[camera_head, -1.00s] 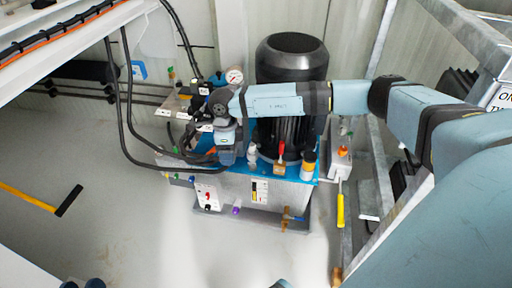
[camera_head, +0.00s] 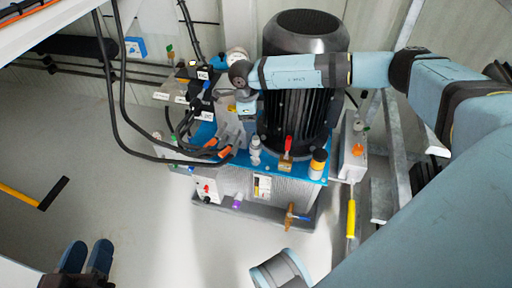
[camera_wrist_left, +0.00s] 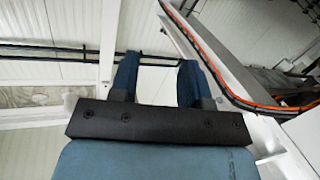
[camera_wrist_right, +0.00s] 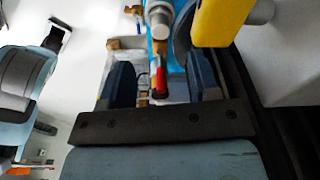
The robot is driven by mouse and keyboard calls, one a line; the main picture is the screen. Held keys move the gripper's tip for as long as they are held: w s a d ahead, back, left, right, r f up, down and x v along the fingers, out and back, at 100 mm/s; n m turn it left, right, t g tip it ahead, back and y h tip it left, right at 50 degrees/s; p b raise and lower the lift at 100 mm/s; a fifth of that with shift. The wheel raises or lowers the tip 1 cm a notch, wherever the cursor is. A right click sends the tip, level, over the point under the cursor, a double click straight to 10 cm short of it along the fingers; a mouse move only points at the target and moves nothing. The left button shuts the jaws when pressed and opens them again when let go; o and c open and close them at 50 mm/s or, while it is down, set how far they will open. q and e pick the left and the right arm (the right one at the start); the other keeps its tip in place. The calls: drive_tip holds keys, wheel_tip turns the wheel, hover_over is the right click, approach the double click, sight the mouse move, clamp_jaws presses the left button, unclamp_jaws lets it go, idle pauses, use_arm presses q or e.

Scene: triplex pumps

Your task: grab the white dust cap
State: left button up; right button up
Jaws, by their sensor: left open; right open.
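A small whitish capped fitting (camera_head: 255,150) stands on the front part of the pump unit's blue deck. It may be the white dust cap, but I cannot tell for certain. My right arm reaches in from the right above it, and the fingertips are hidden in the head view. In the right wrist view my right gripper (camera_wrist_right: 162,82) is open. A red handle (camera_wrist_right: 161,82) shows between its fingers, with no visible grip. A pale cylinder (camera_wrist_right: 158,20) shows beyond. My left gripper (camera_head: 85,257) is open and empty at the bottom left, away from the pump.
A large black motor (camera_head: 300,75) stands behind the fittings. Black hoses (camera_head: 118,120) loop on the left. A yellow handle (camera_head: 351,215) hangs at the right. The left floor is mostly clear.

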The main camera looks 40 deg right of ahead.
sight(255, 138)
drive_tip(key=f, duration=0.1)
drive_tip(key=f+b, duration=0.1)
drive_tip(key=f, duration=0.3)
drive_tip(key=shift+s+d, duration=0.15)
drive_tip(key=shift+d, duration=0.1)
drive_tip(key=shift+s+d+f+b, duration=0.1)
drive_tip(key=shift+f+b, duration=0.45)
drive_tip(key=shift+s+d+f+b, duration=0.1)
drive_tip(key=shift+f+b, duration=0.4)
drive_tip(key=shift+b, duration=0.05)
wheel_tip(255, 138, down, 2)
drive_tip(key=shift+d+f+b, duration=0.15)
drive_tip(key=shift+f+b, duration=0.1)
drive_tip(key=shift+b, duration=0.4)
drive_tip(key=shift+s+r, duration=0.1)
drive_tip(key=c, duration=1)
use_arm(q)
drive_tip(key=w+m+t, duration=0.1)
drive_tip(key=w+a+m, duration=0.1)
drive_tip(key=m, duration=0.1)
drive_tip(key=shift+w+a+r+t+h, duration=0.2)
drive_tip(key=shift+t+h, duration=0.1)
drive_tip(key=shift+t, duration=0.1)
use_arm(e)
drive_tip(key=shift+c, duration=0.2)
